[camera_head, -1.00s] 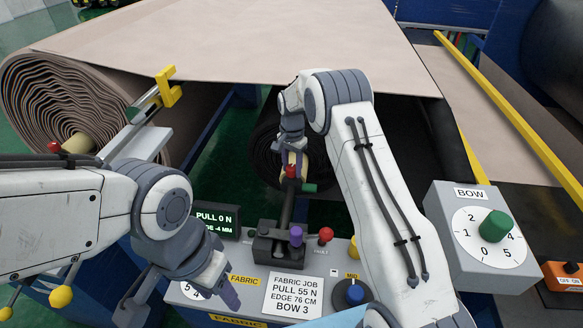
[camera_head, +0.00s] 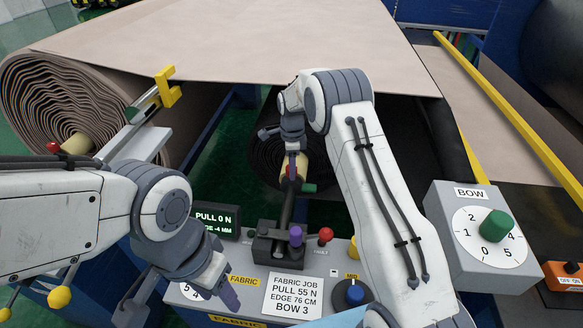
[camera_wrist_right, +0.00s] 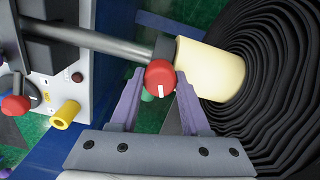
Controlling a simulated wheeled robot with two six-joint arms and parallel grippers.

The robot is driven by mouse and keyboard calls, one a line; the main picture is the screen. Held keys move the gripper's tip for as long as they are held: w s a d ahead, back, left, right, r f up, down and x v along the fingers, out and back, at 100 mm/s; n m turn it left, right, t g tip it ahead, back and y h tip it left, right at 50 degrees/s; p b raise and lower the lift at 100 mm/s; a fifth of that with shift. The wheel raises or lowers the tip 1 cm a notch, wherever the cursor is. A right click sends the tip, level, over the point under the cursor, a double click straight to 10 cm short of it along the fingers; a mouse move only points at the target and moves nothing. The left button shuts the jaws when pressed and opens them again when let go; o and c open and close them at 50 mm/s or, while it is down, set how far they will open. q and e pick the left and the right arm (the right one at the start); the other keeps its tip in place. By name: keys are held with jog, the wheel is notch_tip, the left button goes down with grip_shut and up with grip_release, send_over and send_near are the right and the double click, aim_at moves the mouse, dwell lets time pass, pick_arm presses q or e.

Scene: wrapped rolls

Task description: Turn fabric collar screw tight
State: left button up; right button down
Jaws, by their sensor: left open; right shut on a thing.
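The fabric collar screw is a red knob with a white mark (camera_wrist_right: 160,75), beside the end of a cream core tube (camera_wrist_right: 210,70) in the right wrist view. My right gripper (camera_wrist_right: 160,82) is shut on this knob, a purple finger on each side. In the head view the right gripper (camera_head: 291,160) is at the core's near end, and the knob is mostly covered. The black fabric roll (camera_wrist_right: 275,75) is behind it, on a dark shaft (camera_wrist_right: 110,38). My left gripper (camera_head: 228,293) is open and empty over the panel's left part, partly hiding a dial.
The BOW dial box (camera_head: 478,235) stands right. A large beige roll (camera_head: 50,105) is left.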

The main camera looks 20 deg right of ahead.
jog(key=shift+r+m, duration=0.1)
jog(key=shift+m, duration=0.7)
jog(key=shift+c, duration=1.9)
grip_release()
notch_tip(320, 180, up, 9)
jog(key=shift+r+b, duration=0.2)
jog(key=shift+b, duration=0.75)
jog(key=shift+r, duration=0.5)
